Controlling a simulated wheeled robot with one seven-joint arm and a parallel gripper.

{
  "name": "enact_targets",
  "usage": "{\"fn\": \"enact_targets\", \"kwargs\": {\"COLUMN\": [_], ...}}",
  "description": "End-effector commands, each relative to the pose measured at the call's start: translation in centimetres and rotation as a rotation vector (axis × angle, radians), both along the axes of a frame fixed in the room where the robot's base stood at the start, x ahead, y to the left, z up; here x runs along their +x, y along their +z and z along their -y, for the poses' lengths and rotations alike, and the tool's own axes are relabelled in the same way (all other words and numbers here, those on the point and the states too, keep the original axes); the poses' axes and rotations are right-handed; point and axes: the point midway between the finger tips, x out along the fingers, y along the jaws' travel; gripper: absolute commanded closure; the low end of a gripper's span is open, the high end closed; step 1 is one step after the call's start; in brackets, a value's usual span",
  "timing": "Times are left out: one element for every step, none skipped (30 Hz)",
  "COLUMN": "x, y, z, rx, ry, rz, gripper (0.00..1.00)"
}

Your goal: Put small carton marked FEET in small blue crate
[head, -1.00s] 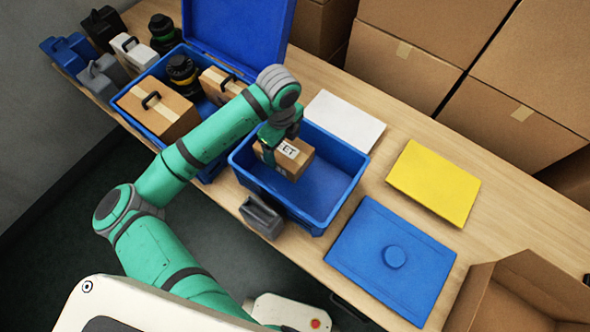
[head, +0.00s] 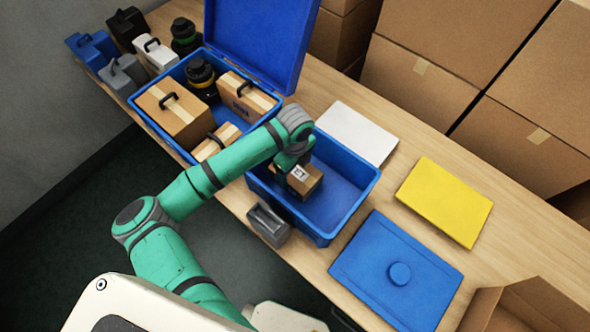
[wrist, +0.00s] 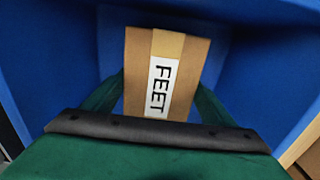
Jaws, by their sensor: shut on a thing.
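The small carton marked FEET (head: 303,180) is brown with a tan tape strip and a white label. My gripper (head: 287,170) is shut on it, and the carton is inside the walls of the small blue crate (head: 344,206). In the wrist view the carton (wrist: 190,62) sits between the two green fingers of my gripper (wrist: 160,98), with the word FEET readable and blue crate walls around it. I cannot tell whether the carton touches the crate floor.
A larger blue crate (head: 258,118) with a raised lid holds several cartons and a black canister. A blue lid (head: 396,275), a yellow sheet (head: 444,200) and a white sheet (head: 357,132) lie flat nearby.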

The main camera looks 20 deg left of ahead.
Motion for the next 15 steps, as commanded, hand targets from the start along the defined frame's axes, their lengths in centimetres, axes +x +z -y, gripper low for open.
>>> {"fn": "enact_targets", "kwargs": {"x": [-0.01,-0.02,-0.02,-0.02,-0.02,-0.02,-0.02,-0.01,-0.01,-0.02,-0.01,-0.01,0.0,0.0,0.02], "y": [-0.05,-0.12,-0.23,-0.3,-0.28,-0.27,-0.27,-0.26,-0.26,-0.26,-0.26,-0.25,-0.25,-0.25,-0.21], "z": [-0.06,-0.07,-0.08,-0.09,-0.09,-0.09,-0.09,-0.09,-0.08,-0.07,-0.07,-0.06,-0.03,-0.01,0.01], "rx": [0.0,0.0,0.0,0.0,0.0,0.0,0.0,0.0,0.0,0.0,0.0,0.0,0.0,0.0,0.0], "ry": [0.001,0.002,0.002,0.002,0.002,0.002,0.002,0.002,0.002,0.002,0.001,0.001,0.001,0.0,0.0], "rz": [0.0,0.0,0.0,0.0,0.0,0.0,0.0,0.0,0.0,0.0,0.0,0.0,0.0,0.0,0.0], "gripper": [0.5,0.5,0.5,0.5,0.15,0.05,0.03,0.03,0.03,0.03,0.03,0.03,0.03,0.03,0.03]}}
